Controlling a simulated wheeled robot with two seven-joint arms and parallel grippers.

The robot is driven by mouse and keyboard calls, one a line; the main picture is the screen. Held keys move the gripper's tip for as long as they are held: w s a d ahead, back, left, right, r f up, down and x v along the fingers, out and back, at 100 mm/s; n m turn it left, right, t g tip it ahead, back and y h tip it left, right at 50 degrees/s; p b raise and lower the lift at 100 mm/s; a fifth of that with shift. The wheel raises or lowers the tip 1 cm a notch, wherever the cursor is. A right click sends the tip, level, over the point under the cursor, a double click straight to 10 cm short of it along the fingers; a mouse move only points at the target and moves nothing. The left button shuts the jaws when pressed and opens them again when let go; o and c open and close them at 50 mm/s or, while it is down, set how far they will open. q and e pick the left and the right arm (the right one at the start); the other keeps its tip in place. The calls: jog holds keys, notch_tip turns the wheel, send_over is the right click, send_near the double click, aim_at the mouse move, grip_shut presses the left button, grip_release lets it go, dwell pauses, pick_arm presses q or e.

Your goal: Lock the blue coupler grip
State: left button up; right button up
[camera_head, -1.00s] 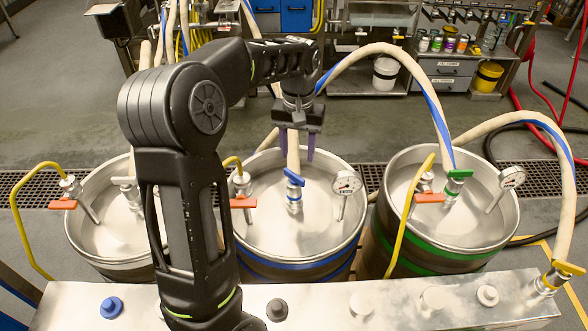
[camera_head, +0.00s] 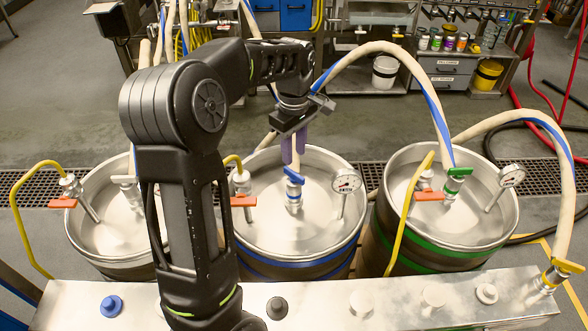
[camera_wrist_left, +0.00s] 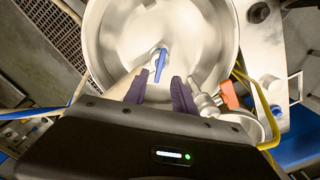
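The blue coupler grip (camera_head: 294,176) is a small lever on the silver coupler (camera_head: 294,200) atop the middle, blue-banded keg (camera_head: 262,222). In the left wrist view the blue grip (camera_wrist_left: 160,63) lies just beyond the fingertips, roughly in line with the gap between them. My left gripper (camera_head: 293,157) points down just above and behind the grip, with its purple fingers apart. In the left wrist view the open gripper (camera_wrist_left: 158,82) has nothing between its fingertips. I cannot tell whether a finger touches the grip or hose. My right gripper is not in view.
A beige hose (camera_wrist_left: 121,88) runs close by the left finger in the wrist view. A gauge (camera_head: 346,182) and an orange-handled valve (camera_head: 242,200) flank the coupler. A green-banded keg (camera_head: 405,250) stands to the right, and a steel ledge (camera_head: 390,303) runs along the front.

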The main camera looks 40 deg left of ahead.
aim_at(294, 172)
pick_arm(q)
notch_tip(294, 172, down, 7)
jog(key=shift+f, duration=0.15)
dwell(0.4)
grip_shut()
dwell(0.4)
